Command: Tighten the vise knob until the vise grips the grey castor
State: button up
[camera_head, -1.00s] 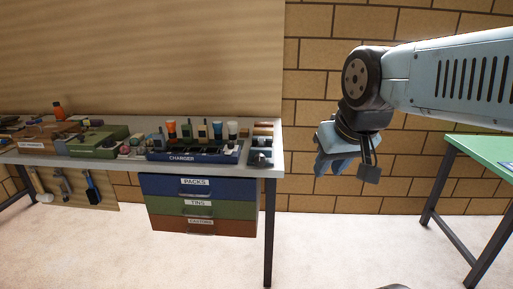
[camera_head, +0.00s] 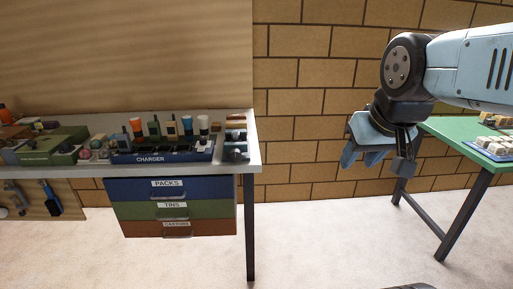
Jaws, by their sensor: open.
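A small dark grey device (camera_head: 236,153), probably the vise, sits at the right end of the grey workbench (camera_head: 250,124). Its knob and jaws are too small to make out. I cannot pick out the grey castor. My gripper (camera_head: 376,158) hangs in the air to the right of the bench, fingers pointing down, in front of the brick wall. It is open and empty, well apart from the device.
A blue charger tray (camera_head: 150,157) with several upright items stands left of the device. Drawers (camera_head: 170,207) marked packs, tins and castors hang below. A green table (camera_head: 450,129) stands at right. Pale floor between bench and table looks clear.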

aim_at(235, 156)
jog(key=u, duration=0.5)
jog(key=i, duration=0.1)
jog(key=z, duration=2.4)
jog(key=k, duration=1.05)
jog(key=u, duration=1.85)
jog(key=i, duration=1)
